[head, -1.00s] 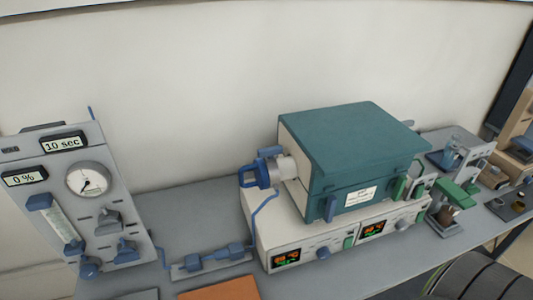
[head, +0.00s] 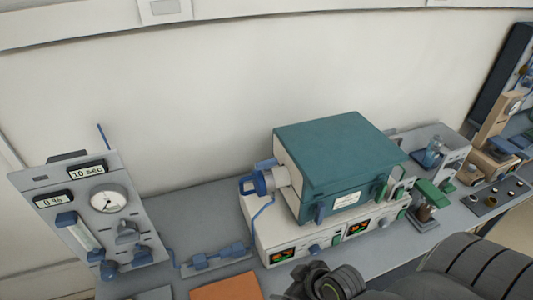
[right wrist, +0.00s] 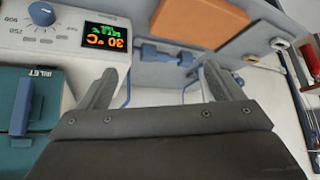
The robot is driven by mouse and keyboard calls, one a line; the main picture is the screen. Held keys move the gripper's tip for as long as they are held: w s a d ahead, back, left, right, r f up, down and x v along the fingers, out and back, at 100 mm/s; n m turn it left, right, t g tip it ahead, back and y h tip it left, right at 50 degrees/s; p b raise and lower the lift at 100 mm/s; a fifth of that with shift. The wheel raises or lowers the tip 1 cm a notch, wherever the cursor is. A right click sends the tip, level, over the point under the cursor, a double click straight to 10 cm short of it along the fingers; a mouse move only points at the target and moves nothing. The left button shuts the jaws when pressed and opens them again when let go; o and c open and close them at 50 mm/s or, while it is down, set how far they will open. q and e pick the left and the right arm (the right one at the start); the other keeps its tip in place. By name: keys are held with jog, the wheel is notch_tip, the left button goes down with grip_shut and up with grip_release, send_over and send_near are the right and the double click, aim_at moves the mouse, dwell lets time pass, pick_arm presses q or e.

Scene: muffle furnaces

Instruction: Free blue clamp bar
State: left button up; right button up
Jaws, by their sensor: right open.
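A blue bar (head: 320,213) stands upright on the front left of the teal furnace (head: 335,150). In the right wrist view, which is upside down, the blue bar (right wrist: 20,115) is at the left edge beside an INLET label. A blue clamp-like frame (head: 252,184) sits around the white tube end at the furnace's left side. My right gripper (right wrist: 158,75) is open and empty, with its fingers over the bench front, apart from the blue bar. In the head view, only its dark wrist part shows at the bottom edge. My left gripper is not in view.
A white control unit (head: 270,240) with lit displays carries the furnace. Blue valves (head: 222,254) and an orange mat (head: 225,287) lie left of it. A gauge panel (head: 90,215) stands at far left. A green-clamped stand (head: 428,200) is to the right.

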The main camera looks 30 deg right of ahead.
jog(key=w+a+r+n+t+y, duration=0.2)
jog(key=w+a+r+t+y, duration=0.15)
jog(key=w+r+t, duration=0.6)
jog(key=m+h+p, duration=0.1)
jog(key=m+h, duration=0.7)
jog(key=h, duration=0.2)
send_near(268, 165)
jog(key=shift+t, duration=0.45)
jog(key=x, duration=0.7)
jog(key=f+x, duration=0.1)
jog(key=x, duration=0.3)
jog(key=shift+r, duration=0.1)
jog(key=shift+c, duration=0.2)
jog(key=c, duration=0.9)
